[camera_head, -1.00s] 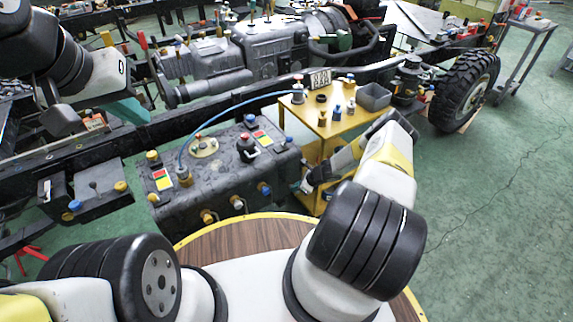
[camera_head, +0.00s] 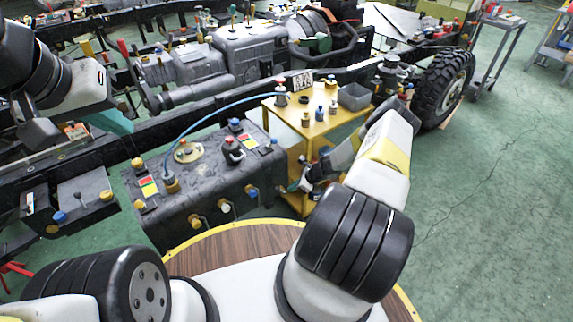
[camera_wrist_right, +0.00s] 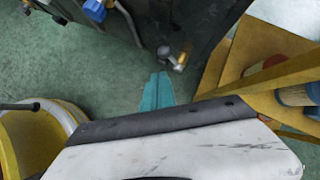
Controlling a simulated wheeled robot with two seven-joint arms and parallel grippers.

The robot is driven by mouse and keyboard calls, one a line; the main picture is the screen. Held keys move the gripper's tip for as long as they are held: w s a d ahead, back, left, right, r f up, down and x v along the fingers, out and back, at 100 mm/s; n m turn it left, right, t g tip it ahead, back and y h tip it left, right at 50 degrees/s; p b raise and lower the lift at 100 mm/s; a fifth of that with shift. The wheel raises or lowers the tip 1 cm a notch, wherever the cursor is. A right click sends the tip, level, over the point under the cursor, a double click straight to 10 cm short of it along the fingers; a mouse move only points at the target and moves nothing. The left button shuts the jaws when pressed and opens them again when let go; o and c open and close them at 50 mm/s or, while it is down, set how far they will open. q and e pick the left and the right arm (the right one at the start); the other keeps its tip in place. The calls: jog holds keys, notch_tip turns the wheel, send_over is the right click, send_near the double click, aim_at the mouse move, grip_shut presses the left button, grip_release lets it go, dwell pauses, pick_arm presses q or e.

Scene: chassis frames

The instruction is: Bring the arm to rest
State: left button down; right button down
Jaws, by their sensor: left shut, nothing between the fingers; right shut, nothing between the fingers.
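My right arm (camera_head: 355,245) reaches forward from the lower middle of the head view, bent at the elbow. Its teal right gripper (camera_head: 298,186) points down beside the yellow cart, partly hidden. In the right wrist view, the teal fingers (camera_wrist_right: 157,92) lie together and empty over the green floor, close to a metal fitting on the dark tank. My left arm (camera_head: 75,75) comes in at the upper left of the head view. Its teal left gripper (camera_head: 118,122) shows only in part, shut, above the black chassis rail.
A dark tank (camera_head: 205,200) with caps and fittings stands in front of me. A yellow cart (camera_head: 290,112) with small bottles and a grey bin (camera_head: 355,97) is right of it. The chassis rail (camera_head: 185,122) crosses behind. Green floor (camera_head: 480,200) is open at right.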

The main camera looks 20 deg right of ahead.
jog(key=s+a+r+n+h, duration=0.15)
jog(key=r+n, duration=0.35)
jog(key=r, duration=1)
jog(key=s+a+r+n+g, duration=0.1)
jog(key=s+a+r+n, duration=0.3)
jog(key=r, duration=1)
jog(key=a+r+n, duration=0.2)
jog(key=r+n, duration=0.4)
jog(key=r, duration=0.9)
jog(key=s+a+r+n+t+h, duration=0.1)
jog(key=s+a+r+n, duration=0.1)
jog(key=s+r+n, duration=0.3)
jog(key=s+a+r+n+t, duration=0.1)
jog(key=s+r+n, duration=0.4)
jog(key=s+r, duration=0.9)
jog(key=s+a, duration=0.1)
jog(key=s, duration=0.5)
jog(key=shift+s+a+r+h, duration=0.15)
jog(key=shift+s+r+h, duration=0.05)
jog(key=shift+s+h, duration=0.15)
